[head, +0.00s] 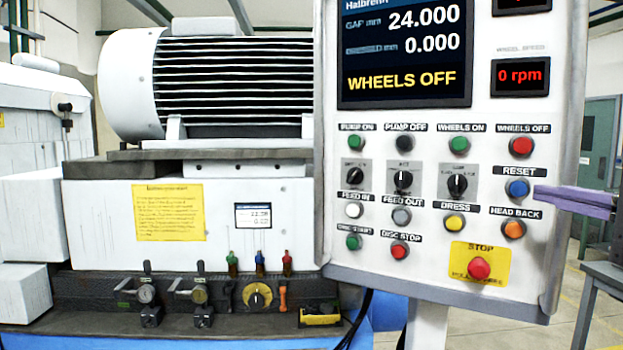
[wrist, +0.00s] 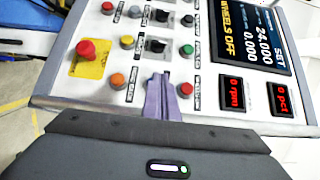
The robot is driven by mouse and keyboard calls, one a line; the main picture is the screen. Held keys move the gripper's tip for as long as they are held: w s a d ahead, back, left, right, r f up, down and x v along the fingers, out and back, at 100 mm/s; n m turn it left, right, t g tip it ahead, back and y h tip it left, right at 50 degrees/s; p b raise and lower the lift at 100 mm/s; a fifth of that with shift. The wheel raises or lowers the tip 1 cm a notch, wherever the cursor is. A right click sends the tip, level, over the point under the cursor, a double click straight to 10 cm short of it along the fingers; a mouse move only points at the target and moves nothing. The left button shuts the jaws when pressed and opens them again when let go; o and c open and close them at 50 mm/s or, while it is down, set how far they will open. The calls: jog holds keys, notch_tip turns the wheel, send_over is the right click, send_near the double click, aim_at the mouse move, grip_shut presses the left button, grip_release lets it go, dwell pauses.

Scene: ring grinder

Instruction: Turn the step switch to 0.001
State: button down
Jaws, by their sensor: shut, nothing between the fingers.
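The control panel (head: 425,270) carries a row of three black rotary switches on grey plates: a left one (head: 355,173), a middle one (head: 403,180) and a right one (head: 457,184). Their small labels are too blurred for me to tell which is the step switch. The middle knob's white mark points about straight up. My gripper (head: 537,194) has purple fingers, shut and empty, to the right of the blue RESET button (head: 517,188). In the wrist view my gripper (wrist: 161,78) points at the panel and hides the blue button. Two rotary switches (wrist: 157,46) show beyond the fingertips.
Near the fingers are the red WHEELS OFF button (head: 521,145) and orange HEAD BACK button (head: 513,229). A red STOP button (head: 479,268) on yellow stands lower. The display (head: 403,50) reads GAP 24.000 and WHEELS OFF. The grinder (head: 190,170) stands at left.

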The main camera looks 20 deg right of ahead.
jog(key=shift+w, duration=0.15)
send_near(460, 180)
jog(key=w+d, duration=0.2)
jog(key=d, duration=0.1)
jog(key=shift+w+d, duration=0.3)
jog(key=shift+d, duration=0.05)
jog(key=shift+w+a, duration=1.3)
jog(key=shift+w, duration=0.35)
jog(key=shift+s+d, duration=0.1)
jog(key=shift+d, duration=0.2)
jog(key=shift+a, duration=0.2)
